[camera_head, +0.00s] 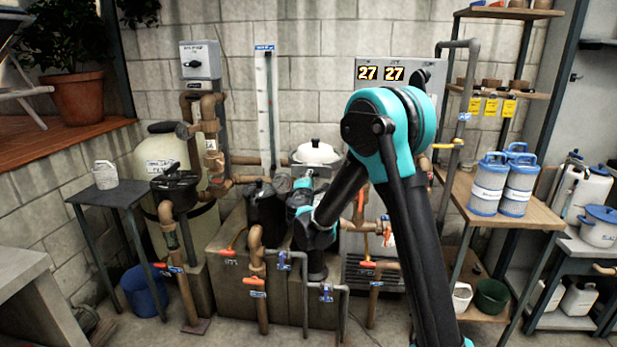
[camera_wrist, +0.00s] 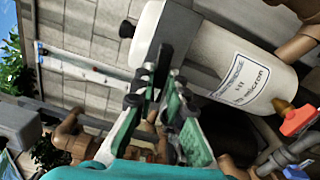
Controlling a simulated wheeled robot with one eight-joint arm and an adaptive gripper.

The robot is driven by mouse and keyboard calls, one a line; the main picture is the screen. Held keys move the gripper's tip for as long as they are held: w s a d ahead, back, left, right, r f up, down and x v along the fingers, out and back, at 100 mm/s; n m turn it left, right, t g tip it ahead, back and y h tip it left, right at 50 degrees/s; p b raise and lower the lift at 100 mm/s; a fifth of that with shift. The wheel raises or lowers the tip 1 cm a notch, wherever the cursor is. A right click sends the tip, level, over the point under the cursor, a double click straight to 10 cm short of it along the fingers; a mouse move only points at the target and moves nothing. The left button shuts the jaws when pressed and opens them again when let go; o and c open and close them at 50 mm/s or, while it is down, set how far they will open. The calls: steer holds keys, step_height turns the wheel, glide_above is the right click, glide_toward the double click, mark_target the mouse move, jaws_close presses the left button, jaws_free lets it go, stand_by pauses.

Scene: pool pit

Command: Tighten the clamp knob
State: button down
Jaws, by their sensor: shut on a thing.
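In the wrist view, a white cylinder (camera_wrist: 225,50) with a printed label lies across the upper right, with a grey band (camera_wrist: 188,45) around it. The clamp knob (camera_wrist: 163,66) seems to be the dark, narrow part at this band, and the fingers partly hide it. My gripper (camera_wrist: 158,82), with green-backed fingers, reaches up from the bottom centre and is shut on the knob. In the head view, my arm (camera_head: 395,140) bends down toward the pipework in the middle, below a white domed lid (camera_head: 315,152). The fingertips and the knob cannot be made out there.
Brown pipes with orange-handled valves (camera_head: 252,281) stand close around my gripper. A large cream tank (camera_head: 160,150) stands to the left. A wooden shelf with blue-and-white canisters (camera_head: 488,185) is on the right. A blue bucket (camera_head: 145,290) sits on the floor.

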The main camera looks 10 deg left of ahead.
steer(key=m, duration=2)
steer(key=shift+m, duration=0.3)
steer(key=c, duration=1.4)
jaws_free()
steer(key=shift+c, duration=0.2)
steer(key=s, duration=0.7)
